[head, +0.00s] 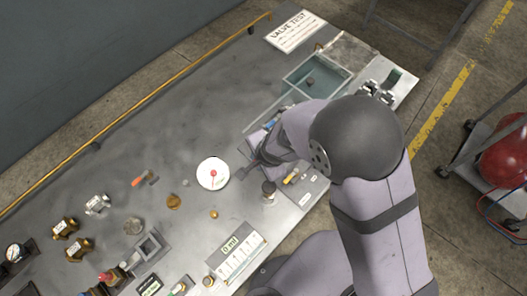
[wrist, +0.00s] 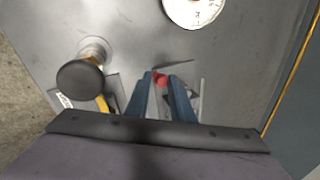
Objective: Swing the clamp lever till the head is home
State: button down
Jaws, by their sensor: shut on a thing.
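My gripper (wrist: 161,75) is shut on a small red piece (wrist: 160,79), which looks like the grip of the clamp lever. Only its red top shows between the blue fingertips. The rest of the lever and the clamp head are hidden by the fingers or cannot be made out. In the head view my gripper (head: 251,166) is low over the grey bench, just right of the white dial, and my arm covers much of the area around it.
The white dial (head: 212,174) lies just beyond my gripper. A dark round knob on a post (wrist: 80,78) stands close on its left in the wrist view. A glass-walled tray (head: 316,78) and a valve test sheet (head: 295,31) are farther back. Brass fittings (head: 77,249) stand at far left.

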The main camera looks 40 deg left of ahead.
jog(key=shift+s+a+r+m+t+p, duration=0.2)
jog(key=shift+a+m+p, duration=0.25)
jog(key=shift+p, duration=0.45)
jog(key=shift+s+a+r+m+t+p, duration=0.15)
jog(key=shift+a+m+p, duration=0.3)
jog(key=shift+p, duration=0.45)
jog(key=shift+f, duration=0.1)
jog(key=c, duration=1.6)
grip_release()
jog(key=shift+c, duration=0.2)
jog(key=shift+d+f, duration=0.1)
jog(key=shift+d, duration=0.05)
jog(key=shift+s, duration=0.1)
jog(key=shift+d+f+b, duration=0.2)
jog(key=shift+b, duration=0.35)
